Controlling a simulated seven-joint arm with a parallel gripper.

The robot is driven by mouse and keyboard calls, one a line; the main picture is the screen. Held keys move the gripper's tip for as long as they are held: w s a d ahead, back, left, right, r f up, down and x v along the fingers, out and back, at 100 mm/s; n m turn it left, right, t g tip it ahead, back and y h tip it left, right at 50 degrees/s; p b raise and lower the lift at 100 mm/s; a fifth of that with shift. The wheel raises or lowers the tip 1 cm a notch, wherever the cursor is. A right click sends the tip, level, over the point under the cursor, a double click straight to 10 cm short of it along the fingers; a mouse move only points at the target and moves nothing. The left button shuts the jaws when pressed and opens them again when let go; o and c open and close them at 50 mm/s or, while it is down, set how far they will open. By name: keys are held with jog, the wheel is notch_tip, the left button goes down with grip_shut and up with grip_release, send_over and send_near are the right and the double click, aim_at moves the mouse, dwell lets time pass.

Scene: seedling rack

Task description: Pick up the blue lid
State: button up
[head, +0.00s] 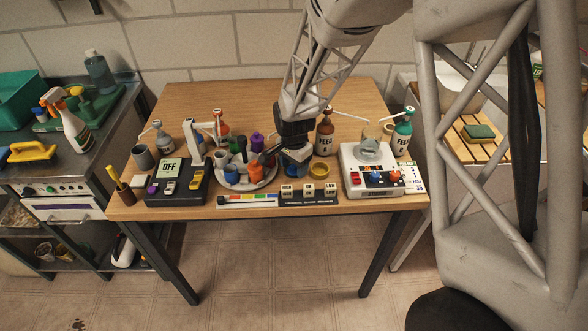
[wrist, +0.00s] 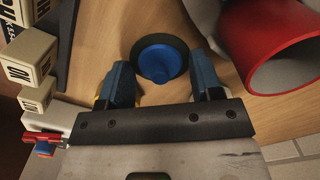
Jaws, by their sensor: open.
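The blue lid (wrist: 158,62) is a small round blue disc with a dark ring around it, on the wooden table in the wrist view. My gripper (wrist: 161,78) is open, with one blue finger to the left of the lid and one to the right. The fingers are apart from the lid, and nothing is held. In the head view my gripper (head: 294,158) is low over the table, between the round carousel and the white device. I cannot make out the lid there; my gripper seems to hide it.
A red-rimmed cylinder (wrist: 280,60) is close by the right finger in the wrist view. Lettered blocks (wrist: 32,58) stand at the left. The table's back is clear.

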jog(key=c, duration=0.7)
jog(key=shift+r, duration=0.2)
notch_tip(320, 180, up, 10)
jog(key=shift+f, duration=0.15)
dwell(0.4)
dwell(0.5)
